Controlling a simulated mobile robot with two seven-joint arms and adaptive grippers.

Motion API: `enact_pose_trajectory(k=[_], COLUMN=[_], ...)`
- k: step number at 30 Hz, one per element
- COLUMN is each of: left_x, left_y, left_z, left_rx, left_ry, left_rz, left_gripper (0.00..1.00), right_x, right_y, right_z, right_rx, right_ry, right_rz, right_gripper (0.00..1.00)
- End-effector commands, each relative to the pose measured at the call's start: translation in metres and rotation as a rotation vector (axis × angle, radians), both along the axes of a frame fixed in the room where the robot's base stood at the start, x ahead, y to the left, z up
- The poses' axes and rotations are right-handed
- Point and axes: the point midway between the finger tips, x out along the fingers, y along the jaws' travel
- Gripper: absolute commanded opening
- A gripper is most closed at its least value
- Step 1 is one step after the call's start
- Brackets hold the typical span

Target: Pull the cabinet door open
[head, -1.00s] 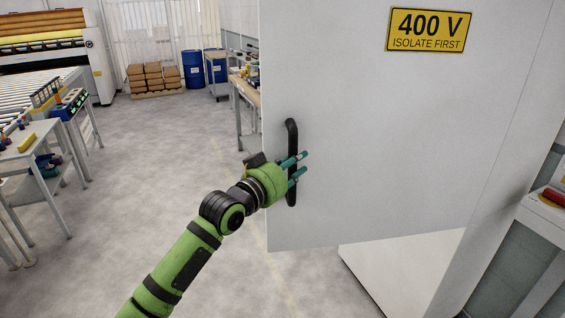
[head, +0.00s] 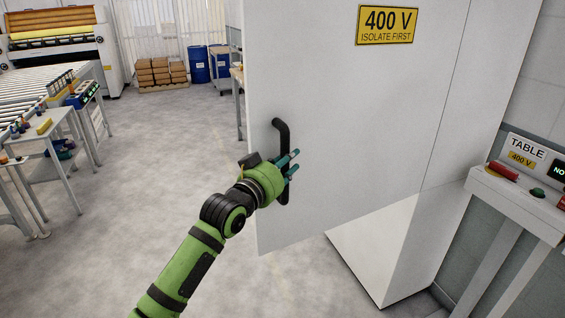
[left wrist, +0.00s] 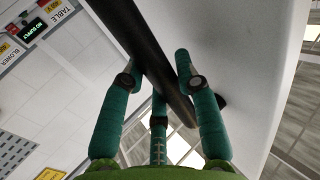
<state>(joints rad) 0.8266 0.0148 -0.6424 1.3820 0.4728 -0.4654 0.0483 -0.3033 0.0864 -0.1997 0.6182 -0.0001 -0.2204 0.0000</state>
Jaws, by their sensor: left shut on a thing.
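The white cabinet door (head: 335,100) fills the middle of the head view and stands swung out from the white cabinet body (head: 385,245). It bears a yellow "400 V ISOLATE FIRST" sign (head: 387,25). A black bar handle (head: 283,135) runs upright near the door's left edge. My left gripper (head: 288,163), with teal fingers on a green arm, is shut on the handle's lower half. In the left wrist view the dark handle bar (left wrist: 148,55) passes between the teal fingers (left wrist: 160,100). My right gripper does not show.
A control desk (head: 510,185) with a red knob stands right of the cabinet. A grey table (head: 50,140) and roller conveyor (head: 30,90) are at left. Blue drums (head: 199,66) and stacked brown boxes (head: 162,72) stand at the back. The floor (head: 150,180) left of the door is clear.

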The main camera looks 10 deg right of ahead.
Motion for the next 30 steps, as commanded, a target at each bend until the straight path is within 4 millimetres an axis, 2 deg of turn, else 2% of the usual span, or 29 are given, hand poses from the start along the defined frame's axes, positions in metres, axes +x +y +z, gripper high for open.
enact_pose_trajectory(k=[1, 14, 15, 17, 30], left_x=[-0.001, -0.001, -0.001, -0.001, -0.003], left_y=[-0.003, -0.004, -0.004, -0.004, 0.001], left_z=[0.005, 0.006, 0.006, 0.006, 0.002], left_rx=[-0.004, -0.007, -0.007, -0.007, -0.003], left_ry=[-0.011, -0.011, -0.011, -0.011, -0.003], left_rz=[-0.006, -0.008, -0.008, -0.008, -0.005], left_gripper=[0.0, 0.0, 0.35, 0.56, 0.56], right_x=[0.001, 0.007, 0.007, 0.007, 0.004], right_y=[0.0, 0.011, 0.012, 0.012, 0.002], right_z=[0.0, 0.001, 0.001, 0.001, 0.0], right_rx=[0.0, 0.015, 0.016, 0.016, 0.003], right_ry=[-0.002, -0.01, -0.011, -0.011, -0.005], right_rz=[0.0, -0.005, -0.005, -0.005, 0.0], right_gripper=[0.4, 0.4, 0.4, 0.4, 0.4])
